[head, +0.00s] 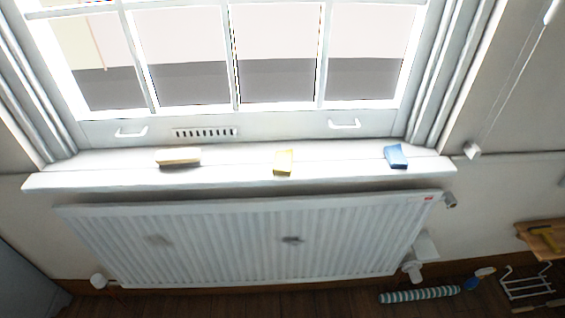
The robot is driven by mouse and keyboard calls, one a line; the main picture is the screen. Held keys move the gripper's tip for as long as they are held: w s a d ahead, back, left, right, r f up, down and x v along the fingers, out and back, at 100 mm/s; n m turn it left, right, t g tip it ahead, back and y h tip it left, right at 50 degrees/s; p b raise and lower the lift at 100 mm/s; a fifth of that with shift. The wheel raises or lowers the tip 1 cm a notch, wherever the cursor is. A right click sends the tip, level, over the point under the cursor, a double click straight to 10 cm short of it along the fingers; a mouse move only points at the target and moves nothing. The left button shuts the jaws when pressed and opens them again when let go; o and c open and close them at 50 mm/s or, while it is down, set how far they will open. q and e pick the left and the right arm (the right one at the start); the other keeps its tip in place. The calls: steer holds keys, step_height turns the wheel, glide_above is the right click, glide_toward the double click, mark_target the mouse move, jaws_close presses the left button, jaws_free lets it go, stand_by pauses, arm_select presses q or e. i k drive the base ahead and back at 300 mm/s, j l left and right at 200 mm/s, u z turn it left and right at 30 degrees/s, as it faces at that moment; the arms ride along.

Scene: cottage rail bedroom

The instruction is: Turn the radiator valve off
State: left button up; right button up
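The white ribbed radiator (230,250) is fixed to the wall under the window sill in the head view. A white valve fitting (412,271) is at its lower right corner, close to the floor. A white block-like part (427,245) is just above and to the right of that fitting. A white rounded knob (98,281) is at the radiator's lower left end. Any markings on these fittings are too small to read, so I cannot tell the valve's setting. Neither of my grippers shows in the head view.
The white sill (235,173) juts out above the radiator. It holds a tan block (178,156), a yellow block (284,161) and a blue block (396,157). A striped roll (420,295), a white rack (527,284) and a wooden surface (545,238) are at right.

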mark_target(416, 277)
steer(key=z, duration=0.4)
steer(key=l+z, duration=0.1)
steer(key=z, duration=0.65)
steer(key=i+z, duration=0.1)
steer(key=z, duration=0.25)
